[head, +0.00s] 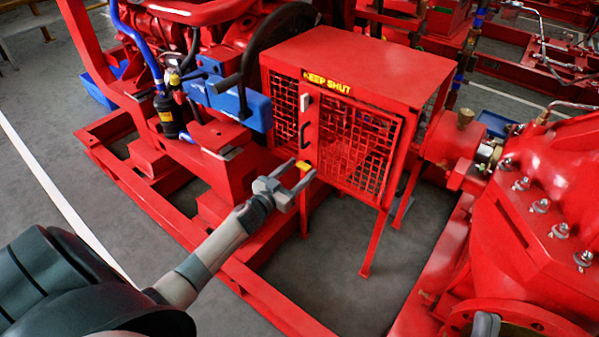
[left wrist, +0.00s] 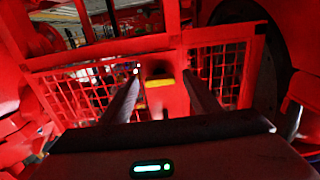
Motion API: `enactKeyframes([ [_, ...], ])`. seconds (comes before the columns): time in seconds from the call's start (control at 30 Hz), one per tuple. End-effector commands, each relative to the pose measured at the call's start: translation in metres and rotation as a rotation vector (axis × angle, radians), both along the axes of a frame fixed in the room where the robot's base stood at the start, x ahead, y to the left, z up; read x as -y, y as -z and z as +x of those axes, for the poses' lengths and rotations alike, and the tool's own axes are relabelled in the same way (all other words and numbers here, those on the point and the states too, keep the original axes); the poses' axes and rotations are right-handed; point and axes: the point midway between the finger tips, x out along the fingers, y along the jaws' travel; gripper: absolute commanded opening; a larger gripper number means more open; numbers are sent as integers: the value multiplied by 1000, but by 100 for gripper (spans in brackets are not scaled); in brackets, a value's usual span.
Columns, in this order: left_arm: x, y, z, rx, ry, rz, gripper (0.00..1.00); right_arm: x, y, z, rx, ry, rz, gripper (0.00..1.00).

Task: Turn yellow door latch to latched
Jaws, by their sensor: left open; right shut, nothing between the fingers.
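The yellow door latch (head: 303,165) is a small piece low on the upright between the mesh panels of the red "KEEP SHUT" guard box (head: 362,62). My left gripper (head: 304,168) is open at the latch, with a finger on either side. In the left wrist view the yellow latch (left wrist: 160,83) shows as a short crosswise bar between the two open fingers (left wrist: 163,73); I cannot tell whether they touch it. Part of my right gripper (head: 486,325) shows as a grey tip at the bottom edge, away from the latch.
A black handle (head: 304,136) and a pale tab (head: 304,102) sit above the latch. A blue part (head: 228,98) stands left of the box. A large red pump casing (head: 535,210) fills the right. Open floor (head: 325,270) lies in front, inside red base rails.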

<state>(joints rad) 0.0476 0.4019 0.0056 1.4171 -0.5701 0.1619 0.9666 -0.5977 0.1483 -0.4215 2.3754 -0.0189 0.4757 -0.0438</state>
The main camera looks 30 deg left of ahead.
Motion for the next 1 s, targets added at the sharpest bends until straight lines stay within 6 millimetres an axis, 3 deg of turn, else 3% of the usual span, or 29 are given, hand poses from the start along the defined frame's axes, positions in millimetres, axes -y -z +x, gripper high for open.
enactKeyframes([
  [0.37,0,0,4,0,0,0,56,2,-4,1,16,3,4,0],
  [0.57,0,0,4,0,0,0,15,2,-3,1,16,3,4,0],
  [1.0,1,0,4,3,1,49,15,0,-2,1,1,1,0,0],
])
